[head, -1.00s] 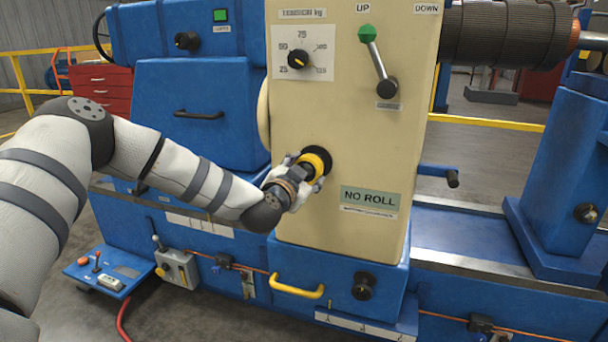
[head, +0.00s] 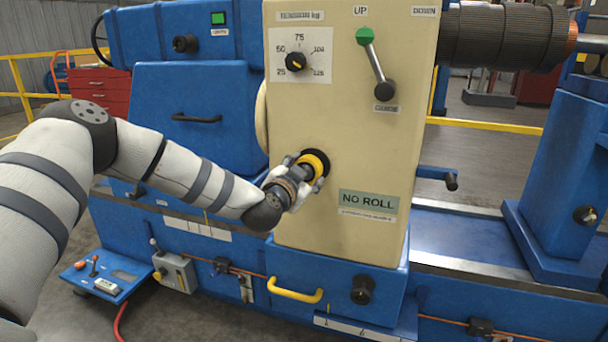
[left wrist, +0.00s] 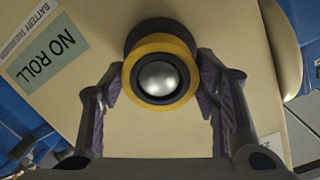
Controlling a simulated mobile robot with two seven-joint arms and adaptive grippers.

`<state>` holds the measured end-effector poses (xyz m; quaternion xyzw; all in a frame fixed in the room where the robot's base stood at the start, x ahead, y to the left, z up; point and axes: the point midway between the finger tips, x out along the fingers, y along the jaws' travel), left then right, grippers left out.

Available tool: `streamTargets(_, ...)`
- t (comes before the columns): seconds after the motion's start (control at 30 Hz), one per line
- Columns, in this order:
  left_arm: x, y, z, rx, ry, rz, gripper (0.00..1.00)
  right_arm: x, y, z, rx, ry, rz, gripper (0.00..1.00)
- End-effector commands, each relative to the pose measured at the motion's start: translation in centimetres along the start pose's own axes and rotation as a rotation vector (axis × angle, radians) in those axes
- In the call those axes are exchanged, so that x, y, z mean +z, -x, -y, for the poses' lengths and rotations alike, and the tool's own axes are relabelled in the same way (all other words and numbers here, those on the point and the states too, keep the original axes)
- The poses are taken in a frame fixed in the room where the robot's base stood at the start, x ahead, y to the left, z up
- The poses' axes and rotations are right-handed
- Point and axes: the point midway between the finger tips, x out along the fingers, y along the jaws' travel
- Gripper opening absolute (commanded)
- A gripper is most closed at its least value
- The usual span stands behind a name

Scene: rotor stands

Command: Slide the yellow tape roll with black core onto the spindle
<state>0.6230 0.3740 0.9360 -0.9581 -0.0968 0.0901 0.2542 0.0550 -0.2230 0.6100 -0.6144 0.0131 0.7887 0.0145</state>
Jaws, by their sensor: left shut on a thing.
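The yellow tape roll with black core (head: 317,159) is at the front of the cream panel. In the left wrist view the roll (left wrist: 160,43) faces me, with the rounded silver end of the spindle (left wrist: 157,78) showing in the middle of its core. A black round flange (left wrist: 150,27) lies behind the roll, against the panel. My left gripper (head: 313,174) is shut on the roll, one finger on each side. How far the roll is along the spindle cannot be told. My right gripper is not in view.
The cream panel (head: 345,130) carries a tension dial (head: 297,61), a green-knobbed lever (head: 376,62) and a NO ROLL sign (head: 368,200). A yellow handle (head: 295,292) and a black knob (head: 362,289) are below. Free space lies in front of the panel.

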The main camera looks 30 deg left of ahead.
Motion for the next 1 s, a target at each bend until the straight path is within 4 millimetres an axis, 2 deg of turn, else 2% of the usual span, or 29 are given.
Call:
streamTargets(0.53, 0.0, -1.7, 0.0, 0.000, -0.001, 0.000, 0.27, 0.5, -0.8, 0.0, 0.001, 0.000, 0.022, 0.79)
streamTargets(0.9, -0.1, -1.8, 0.0, 0.000, 0.000, -0.001, 0.27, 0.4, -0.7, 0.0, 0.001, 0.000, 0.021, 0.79)
streamTargets(0.93, -0.1, -1.8, 0.0, 0.000, 0.000, -0.001, 0.58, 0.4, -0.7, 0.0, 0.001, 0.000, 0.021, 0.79)
streamTargets(1.0, -0.1, -1.8, 0.0, 0.000, 0.000, -0.001, 0.73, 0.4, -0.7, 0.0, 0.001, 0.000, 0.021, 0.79)
